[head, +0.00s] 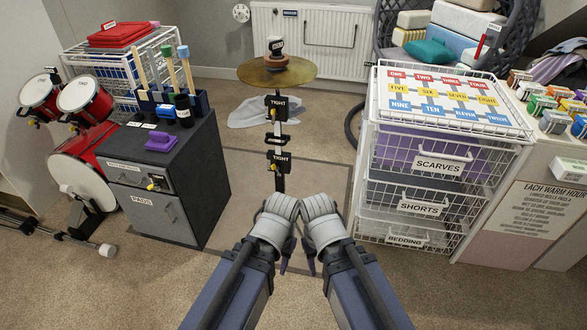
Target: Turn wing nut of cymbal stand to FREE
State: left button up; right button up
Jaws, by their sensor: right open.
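The cymbal stand (280,183) stands upright in the middle, with a brass cymbal (258,77) near its top. Two black plates reading TIGHT (279,104) are on its pole, one above the other, each with a small yellow wing nut (272,115) beside it. A dark, labelled piece (275,45) tops the stand. My left gripper (285,262) and right gripper (311,262) are side by side at the lower middle, nearer than the stand and apart from it. Their dark fingers are mostly hidden behind my wrists. The right is open and appears empty; the left's jaws cannot be made out.
A grey cabinet (200,190) with tools on top and a red drum kit (90,140) stand at left. A white wire drawer unit (450,150) stands at right. A radiator (310,40) is behind. The mat (240,225) around the stand is largely clear.

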aim_at(276, 167)
jog(key=j+z, duration=0.2)
jog(key=z, duration=0.15)
jog(key=i+j+z, duration=0.1)
jog(key=j+z, duration=0.35)
jog(key=z, duration=0.25)
jog(key=j+z, duration=0.1)
jog(key=j, duration=0.3)
jog(key=k+j+z, duration=0.1)
jog(key=j, duration=0.35)
jog(key=j+z, duration=0.1)
jog(key=j, duration=0.3)
jog(key=k+j+z, duration=0.15)
jog(key=j, duration=0.25)
jog(key=k+j+z, duration=0.1)
jog(key=j, duration=0.3)
jog(key=k+j, duration=0.1)
jog(key=j, duration=0.55)
jog(key=k, duration=0.05)
